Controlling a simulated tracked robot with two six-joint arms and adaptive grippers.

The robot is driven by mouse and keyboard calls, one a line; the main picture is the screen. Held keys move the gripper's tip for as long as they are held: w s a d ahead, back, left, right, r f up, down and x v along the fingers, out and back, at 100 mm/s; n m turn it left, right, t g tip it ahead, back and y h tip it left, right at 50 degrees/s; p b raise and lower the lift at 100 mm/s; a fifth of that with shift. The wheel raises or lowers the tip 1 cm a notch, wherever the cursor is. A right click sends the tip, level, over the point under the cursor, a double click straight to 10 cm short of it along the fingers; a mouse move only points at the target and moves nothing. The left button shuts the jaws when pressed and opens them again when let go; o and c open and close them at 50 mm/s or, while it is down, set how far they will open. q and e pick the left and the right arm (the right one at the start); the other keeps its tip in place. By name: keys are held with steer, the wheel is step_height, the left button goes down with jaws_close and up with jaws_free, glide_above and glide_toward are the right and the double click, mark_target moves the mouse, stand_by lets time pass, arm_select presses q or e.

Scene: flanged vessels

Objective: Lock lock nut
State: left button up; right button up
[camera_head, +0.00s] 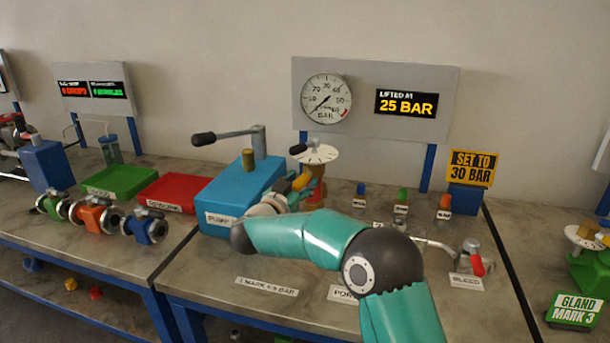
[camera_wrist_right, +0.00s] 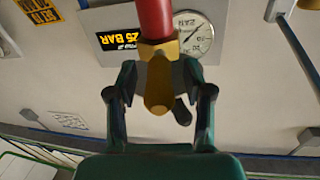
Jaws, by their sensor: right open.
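I cannot tell for sure which brass piece is the lock nut. My right gripper (camera_head: 292,192) is at the valve, seen partly behind my arm. In the wrist view, its open fingers (camera_wrist_right: 161,75) stand on both sides of the brass part; contact is unclear. My left gripper is not in view.
A gauge (camera_head: 326,98) and a "25 BAR" display (camera_head: 406,103) hang behind. A "SET TO 30 BAR" sign (camera_head: 472,167) stands at right. Small coloured fittings (camera_head: 402,197) and the bleed valve (camera_head: 470,256) are right of my arm. Red (camera_head: 172,207) and green trays lie left.

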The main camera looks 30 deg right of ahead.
steer(key=shift+x, duration=1.2)
jaws_close()
